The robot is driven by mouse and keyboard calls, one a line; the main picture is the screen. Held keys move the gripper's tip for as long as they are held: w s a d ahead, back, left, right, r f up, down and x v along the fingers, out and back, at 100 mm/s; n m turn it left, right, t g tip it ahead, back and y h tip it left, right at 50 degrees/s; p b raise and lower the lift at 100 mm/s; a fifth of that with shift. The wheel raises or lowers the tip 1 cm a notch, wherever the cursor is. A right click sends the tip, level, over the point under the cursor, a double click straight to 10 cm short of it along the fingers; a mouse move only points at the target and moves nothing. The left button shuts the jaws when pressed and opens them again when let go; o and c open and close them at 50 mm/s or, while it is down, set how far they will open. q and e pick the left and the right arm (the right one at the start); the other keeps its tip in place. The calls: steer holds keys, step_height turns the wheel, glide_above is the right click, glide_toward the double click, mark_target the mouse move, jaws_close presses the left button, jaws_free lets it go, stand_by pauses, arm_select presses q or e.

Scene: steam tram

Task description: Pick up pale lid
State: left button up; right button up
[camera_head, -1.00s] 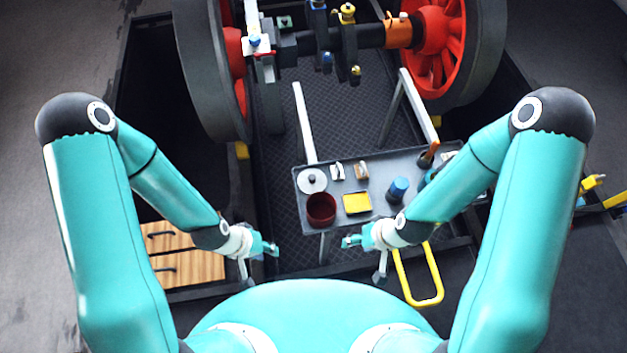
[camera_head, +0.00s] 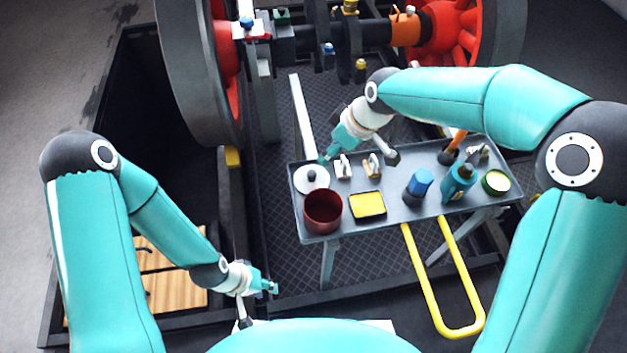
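The pale lid (camera_head: 312,179) is a round whitish disc with a dark knob, lying at the left end of the grey tray table (camera_head: 388,209). A dark red pot (camera_head: 323,211) stands just in front of it, open at the top. My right gripper (camera_head: 328,157) is over the table's back left edge, close above and behind the lid. I cannot tell whether it touches the lid or how far its fingers are apart. My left gripper (camera_head: 272,287) is low at the left, away from the table, with its fingers too small to read.
On the table are a yellow tray (camera_head: 368,205), small metal pieces (camera_head: 372,167), a blue cylinder (camera_head: 419,184), a teal bottle (camera_head: 459,182) and a round green tin (camera_head: 495,182). A yellow handle (camera_head: 433,291) juts out in front. Large red wheels (camera_head: 441,48) stand behind.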

steer(key=b, duration=0.2)
glide_toward(312, 172)
steer(key=x, duration=0.5)
steer(key=shift+r, duration=0.1)
steer(key=shift+b+x, duration=0.75)
steer(key=shift+x, duration=1.95)
jaws_close()
